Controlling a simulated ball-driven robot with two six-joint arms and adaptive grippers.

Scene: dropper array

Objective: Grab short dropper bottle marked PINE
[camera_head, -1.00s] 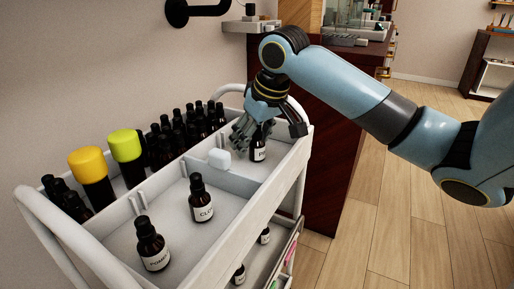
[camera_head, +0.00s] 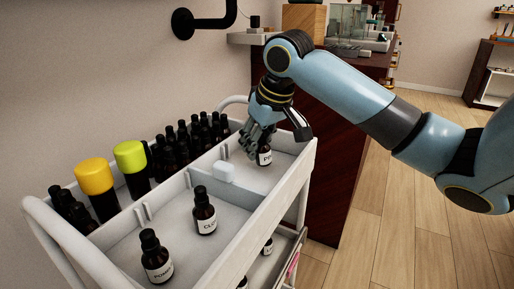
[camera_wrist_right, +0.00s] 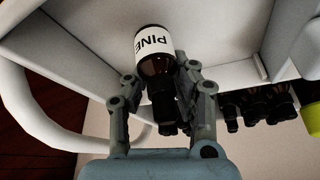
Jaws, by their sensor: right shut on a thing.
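The PINE bottle (camera_head: 264,158) is a short dark brown bottle with a white label, in the far compartment of the white trolley's top tray (camera_head: 232,202). The right wrist view shows the label of the PINE bottle (camera_wrist_right: 154,44) clearly, reading PINE. My right gripper (camera_head: 263,146) reaches down over the bottle from above. In the right wrist view, the fingers of my right gripper (camera_wrist_right: 160,80) are shut on its dark upper part, one on each side. The bottle's top is partly hidden by the fingers in the head view. My left gripper is not in view.
Two labelled bottles, a nearer one (camera_head: 156,258) and a middle one (camera_head: 203,212), stand in the near compartment. A white block (camera_head: 223,171) sits by the divider. Several dark bottles (camera_head: 190,138) and yellow-capped (camera_head: 95,178) and green-capped (camera_head: 130,157) bottles line the back row.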

